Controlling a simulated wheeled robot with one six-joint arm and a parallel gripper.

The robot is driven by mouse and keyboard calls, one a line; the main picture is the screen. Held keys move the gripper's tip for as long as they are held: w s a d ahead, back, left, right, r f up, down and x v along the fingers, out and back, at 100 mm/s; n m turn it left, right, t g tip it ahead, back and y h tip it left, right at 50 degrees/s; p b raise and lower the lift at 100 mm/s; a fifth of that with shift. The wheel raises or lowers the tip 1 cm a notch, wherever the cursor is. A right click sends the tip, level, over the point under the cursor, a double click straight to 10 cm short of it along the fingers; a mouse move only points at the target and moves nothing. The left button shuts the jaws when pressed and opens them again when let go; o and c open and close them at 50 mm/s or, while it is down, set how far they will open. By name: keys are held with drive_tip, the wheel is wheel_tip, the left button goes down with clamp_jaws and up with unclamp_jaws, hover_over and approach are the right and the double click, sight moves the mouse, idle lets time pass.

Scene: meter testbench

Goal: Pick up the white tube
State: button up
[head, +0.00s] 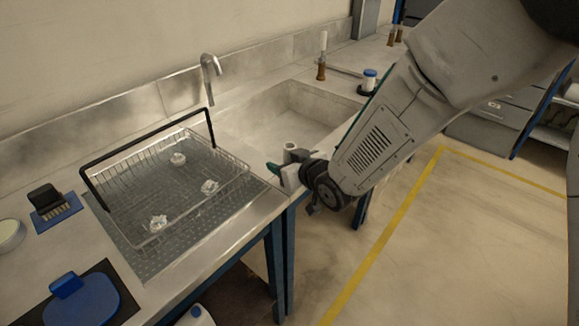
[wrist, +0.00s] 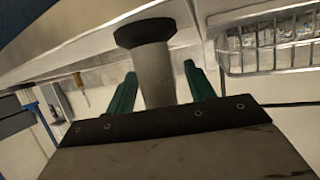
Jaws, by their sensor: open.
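The white tube (head: 290,147) stands near the front edge of the sink counter, with its round open top showing in the head view. In the wrist view the tube (wrist: 155,78) is pale grey-white with a dark wide end, and that picture appears upside down. My gripper (head: 285,163) is open at the tube. In the wrist view its green fingers (wrist: 160,85) lie one on each side of the tube, with gaps showing on both sides. The tube's lower part is hidden by my gripper in the head view.
A wire basket (head: 244,180) with a black handle (head: 145,145) sits left of my gripper. The sink basin (head: 285,112) lies behind, with a faucet (head: 209,68).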

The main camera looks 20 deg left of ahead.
drive_tip(key=c, duration=1.1)
drive_tip(key=shift+c, duration=0.2)
drive_tip(key=shift+r, duration=0.15)
